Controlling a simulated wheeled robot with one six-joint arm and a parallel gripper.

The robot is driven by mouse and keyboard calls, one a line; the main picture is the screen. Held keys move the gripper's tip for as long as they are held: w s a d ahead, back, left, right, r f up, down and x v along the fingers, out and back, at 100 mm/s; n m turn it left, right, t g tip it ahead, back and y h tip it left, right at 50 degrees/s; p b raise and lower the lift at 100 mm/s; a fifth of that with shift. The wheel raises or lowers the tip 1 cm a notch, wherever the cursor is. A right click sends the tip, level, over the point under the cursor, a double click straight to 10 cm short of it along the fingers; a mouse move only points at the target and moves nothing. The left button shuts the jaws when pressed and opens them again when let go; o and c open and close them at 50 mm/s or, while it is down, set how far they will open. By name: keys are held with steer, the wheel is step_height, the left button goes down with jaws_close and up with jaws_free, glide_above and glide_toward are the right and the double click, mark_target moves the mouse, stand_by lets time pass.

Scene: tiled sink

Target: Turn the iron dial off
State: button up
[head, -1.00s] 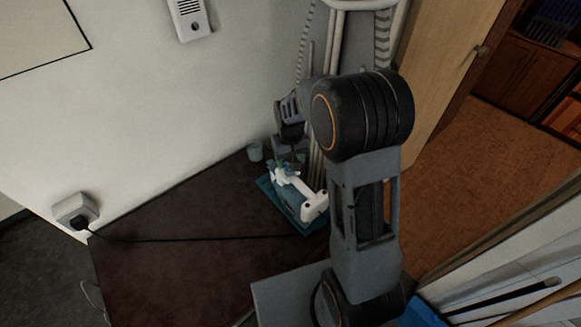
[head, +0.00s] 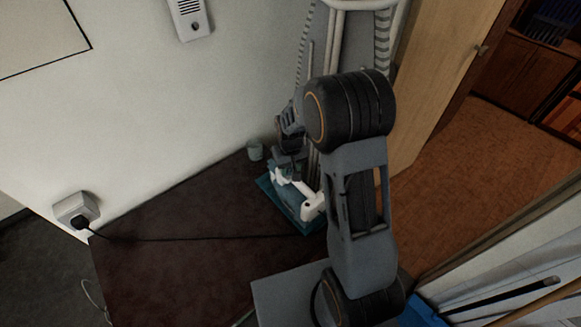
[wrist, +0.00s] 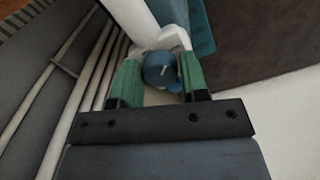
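The iron dial (wrist: 158,72) is a round blue knob with a short white mark on its right side, in the wrist view. The white and teal iron (head: 311,206) rests on a teal base at the table's back right corner. My gripper (wrist: 162,76) has its two green fingers on either side of the dial, which fills the gap between them. I cannot tell whether the fingers press on it. In the head view, my gripper is at the iron's far end, its fingertips hidden.
A black cord (head: 190,239) runs across the dark table (head: 170,270) to a wall socket (head: 76,209). A rack with pale rails (head: 330,60) stands close behind the iron. The table's left part is otherwise clear.

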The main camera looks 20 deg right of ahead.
mark_target(290, 169)
steer(key=c, duration=0.5)
steer(key=shift+d+n+b, duration=0.1)
steer(key=shift+n+b, duration=0.3)
steer(key=shift+n, duration=1.2)
steer(key=o, duration=0.9)
step_height(290, 169, up, 14)
steer(key=shift+f+b, duration=0.1)
steer(key=shift+b, duration=0.2)
